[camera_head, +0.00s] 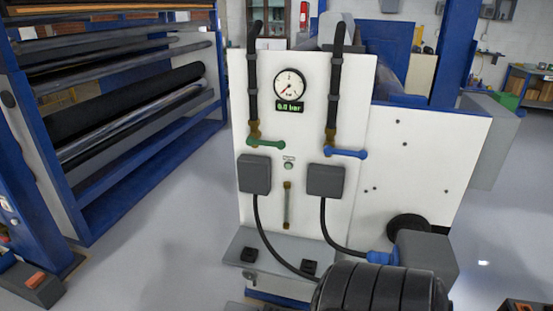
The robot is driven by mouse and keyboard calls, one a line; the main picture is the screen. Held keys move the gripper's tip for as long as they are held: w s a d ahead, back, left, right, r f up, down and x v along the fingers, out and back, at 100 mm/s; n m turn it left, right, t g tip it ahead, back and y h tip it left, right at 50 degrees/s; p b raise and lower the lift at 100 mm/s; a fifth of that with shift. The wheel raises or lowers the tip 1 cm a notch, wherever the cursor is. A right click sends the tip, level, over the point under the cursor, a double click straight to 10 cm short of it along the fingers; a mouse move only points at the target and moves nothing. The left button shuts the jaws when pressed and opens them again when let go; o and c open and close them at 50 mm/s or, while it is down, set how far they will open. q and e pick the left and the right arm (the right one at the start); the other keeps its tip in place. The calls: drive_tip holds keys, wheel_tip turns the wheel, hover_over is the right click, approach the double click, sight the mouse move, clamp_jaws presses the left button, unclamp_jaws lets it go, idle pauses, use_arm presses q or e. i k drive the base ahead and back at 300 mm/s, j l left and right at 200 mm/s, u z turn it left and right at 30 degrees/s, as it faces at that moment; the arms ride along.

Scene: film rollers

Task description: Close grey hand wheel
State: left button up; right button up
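I cannot pick out a grey hand wheel for certain. A dark round part (408,226) sits low on the right of the white machine panel (385,185), and a grey box partly hides it. Its shape is too unclear to call it a hand wheel. The panel also carries a green lever (266,142) and a blue lever (346,153) on brass valves, both roughly level. A round pressure gauge (289,84) with a green digital readout is above them. Neither of my grippers shows in the head view.
A black ribbed cylinder (380,290) is in front at the bottom, beside a grey box (425,258). Black cables hang from two dark boxes (254,174). A blue rack with long rollers (130,107) stands at the left. Grey floor (165,230) is clear between them.

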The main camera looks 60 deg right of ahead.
sight(251, 275)
drive_tip(key=z, duration=1.65)
drive_tip(key=i+j+u, duration=0.1)
drive_tip(key=u, duration=0.8)
drive_tip(key=i+u, duration=0.2)
drive_tip(key=u, duration=0.25)
drive_tip(key=i, duration=1.75)
drive_tip(key=i+j, duration=0.15)
drive_tip(key=i, duration=1.6)
drive_tip(key=i+z, duration=0.2)
drive_tip(key=z, duration=0.25)
drive_tip(key=i+j+z, duration=0.1)
drive_tip(key=z, duration=0.35)
drive_tip(key=i+j+z, duration=0.15)
drive_tip(key=z, duration=0.3)
drive_tip(key=i+z, duration=0.1)
drive_tip(key=z, duration=1.8)
